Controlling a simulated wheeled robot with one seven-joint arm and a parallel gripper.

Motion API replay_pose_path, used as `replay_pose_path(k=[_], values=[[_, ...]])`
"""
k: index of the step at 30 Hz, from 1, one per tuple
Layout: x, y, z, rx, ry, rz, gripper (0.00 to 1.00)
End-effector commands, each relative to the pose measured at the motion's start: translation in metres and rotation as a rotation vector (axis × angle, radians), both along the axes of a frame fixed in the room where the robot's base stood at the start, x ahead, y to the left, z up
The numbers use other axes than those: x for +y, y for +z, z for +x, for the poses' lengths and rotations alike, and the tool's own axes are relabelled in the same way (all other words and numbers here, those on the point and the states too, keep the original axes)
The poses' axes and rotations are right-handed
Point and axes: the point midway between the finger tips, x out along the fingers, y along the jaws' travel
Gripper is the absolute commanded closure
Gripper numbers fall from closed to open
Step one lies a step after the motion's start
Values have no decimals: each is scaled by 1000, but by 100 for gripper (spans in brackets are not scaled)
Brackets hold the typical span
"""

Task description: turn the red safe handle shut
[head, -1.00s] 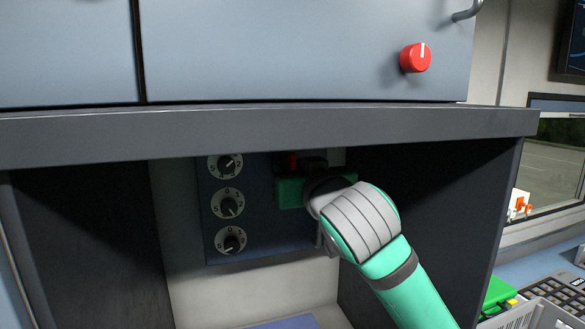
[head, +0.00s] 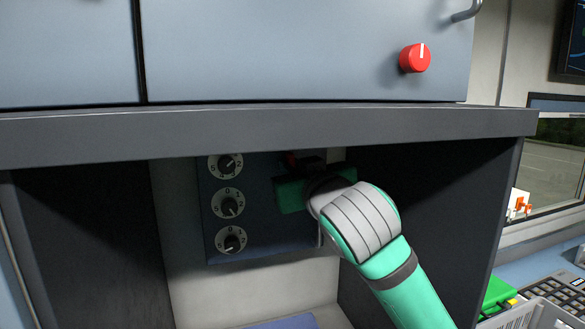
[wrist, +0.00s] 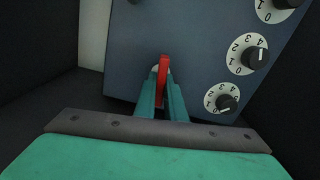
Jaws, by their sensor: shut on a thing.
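The red safe handle (wrist: 163,75) stands between the two teal fingers of my gripper (wrist: 162,98) in the wrist view, and the fingers are shut on it. The fingertips are hidden there. The handle is on the front of the blue-grey safe (head: 262,228), which also fills the upper part of the wrist view (wrist: 200,50).
Several round black dials with white number rings, such as the middle one (head: 228,204), sit left of the handle. The safe is inside a dark cubby under a grey ledge (head: 250,132). A red knob (head: 415,58) is on the cabinet above. Dark walls flank my arm.

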Motion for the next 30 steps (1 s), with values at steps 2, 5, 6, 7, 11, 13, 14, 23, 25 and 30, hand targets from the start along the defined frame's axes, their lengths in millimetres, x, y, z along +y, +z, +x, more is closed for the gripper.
replay_pose_path(k=[2,5,6,7,11,13,14,23,25,30], values=[[1,0,1,-20,0,-55,100],[1,0,0,-46,0,-139,100],[2,0,0,-58,0,-175,100],[2,0,0,-67,0,-202,100],[3,0,0,-105,0,-320,100],[3,-1,0,-126,0,-384,100],[3,-1,0,-135,0,-411,100],[4,-2,-1,-223,-2,-682,100],[4,-2,-1,-244,-2,-746,100],[5,-2,-1,-295,-3,-900,100]])
